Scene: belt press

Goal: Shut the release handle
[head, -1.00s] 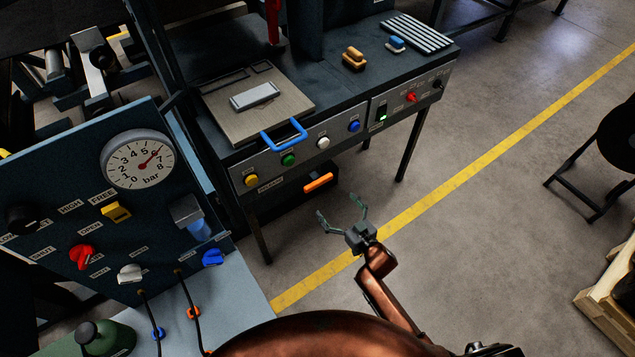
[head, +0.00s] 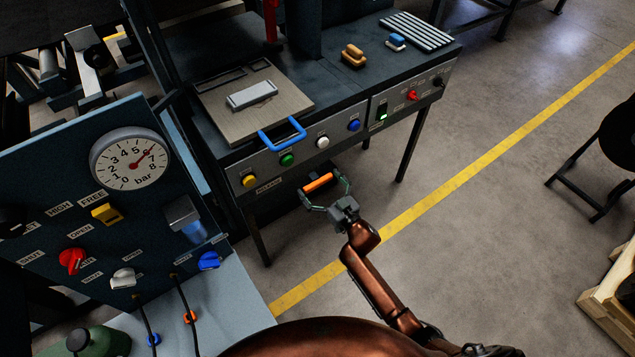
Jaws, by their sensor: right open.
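An orange handle (head: 318,182) sits low under the front panel of the press bench. A small label that seems to read RELEASE (head: 268,186) is on the panel's lower edge to its left. My right gripper (head: 321,186) is open, its two fingers spread on either side of the orange handle in the picture. I cannot tell whether the fingers touch it. My left gripper is not in view.
A blue handle (head: 283,134) sticks out from the plate (head: 230,118) above. Buttons in several colours line the front panel. A gauge panel (head: 60,195) with valves stands at the left. Open floor with a yellow line (head: 420,208) lies to the right.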

